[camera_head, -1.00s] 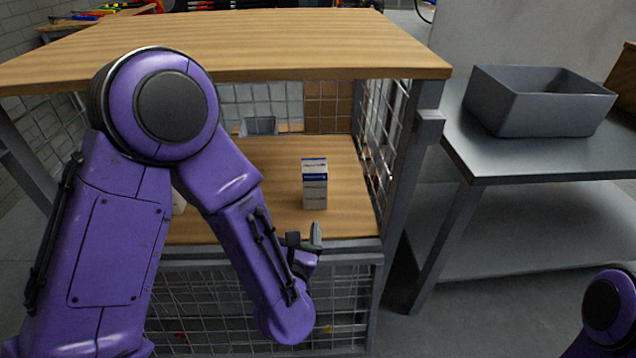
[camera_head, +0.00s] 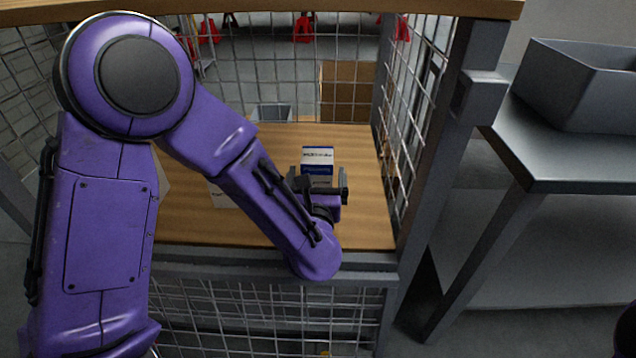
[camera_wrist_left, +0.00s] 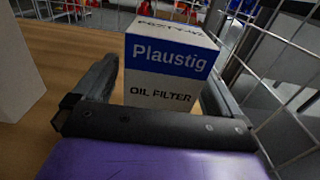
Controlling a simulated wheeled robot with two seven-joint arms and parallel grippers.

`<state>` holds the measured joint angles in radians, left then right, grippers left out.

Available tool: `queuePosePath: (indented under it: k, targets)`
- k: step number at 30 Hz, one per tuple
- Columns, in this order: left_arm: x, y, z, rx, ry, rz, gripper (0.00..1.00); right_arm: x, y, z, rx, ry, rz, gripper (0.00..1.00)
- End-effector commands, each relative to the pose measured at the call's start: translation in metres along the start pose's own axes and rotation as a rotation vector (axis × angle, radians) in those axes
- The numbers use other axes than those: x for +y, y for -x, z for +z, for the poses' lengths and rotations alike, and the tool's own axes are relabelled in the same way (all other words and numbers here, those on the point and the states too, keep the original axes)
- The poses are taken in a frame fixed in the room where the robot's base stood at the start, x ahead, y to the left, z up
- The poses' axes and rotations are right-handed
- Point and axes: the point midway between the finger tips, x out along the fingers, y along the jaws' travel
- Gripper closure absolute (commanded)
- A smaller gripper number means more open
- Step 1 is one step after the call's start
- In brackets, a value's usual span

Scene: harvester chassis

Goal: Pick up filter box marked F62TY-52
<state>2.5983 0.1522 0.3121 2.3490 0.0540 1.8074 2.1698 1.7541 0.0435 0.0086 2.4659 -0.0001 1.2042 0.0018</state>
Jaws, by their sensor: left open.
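A white and blue filter box (camera_head: 318,157) stands upright on the wooden shelf, beyond my left gripper. In the left wrist view the box (camera_wrist_left: 167,62) reads "Plaustig" on a blue band and "OIL FILTER" below; the marking on its top is too foreshortened to read surely. My left gripper (camera_head: 318,180) is open, low over the shelf, its fingers pointing at the box. In the left wrist view the open gripper (camera_wrist_left: 158,75) has one finger on each side of the box's front; contact cannot be told. My right gripper is not in view.
Another pale box (camera_head: 219,195) stands left on the shelf (camera_head: 365,222), partly behind my left arm. Wire mesh (camera_head: 405,125) and a post close the right side. A wooden top (camera_head: 330,8) lies overhead. A grey bin (camera_head: 575,85) sits on the right table.

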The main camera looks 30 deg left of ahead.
Motion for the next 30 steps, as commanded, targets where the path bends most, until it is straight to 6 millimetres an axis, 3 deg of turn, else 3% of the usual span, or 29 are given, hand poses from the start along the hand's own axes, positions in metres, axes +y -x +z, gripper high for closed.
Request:
queuePosePath:
  k: [5, 12, 19, 30]
  targets:
    - [-0.001, -0.027, -0.002, -0.001, 0.001, 0.0, 0.01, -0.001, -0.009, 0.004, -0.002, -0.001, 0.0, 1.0]
    - [-0.001, -0.03, -0.001, 0.0, -0.001, -0.001, 0.01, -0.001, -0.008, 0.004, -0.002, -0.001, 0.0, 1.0]
    - [-0.001, -0.03, -0.001, 0.0, -0.001, -0.001, 0.76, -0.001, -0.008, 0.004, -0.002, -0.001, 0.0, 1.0]
    - [-0.001, -0.03, 0.01, -0.003, 0.003, -0.001, 0.76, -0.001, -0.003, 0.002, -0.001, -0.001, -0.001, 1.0]
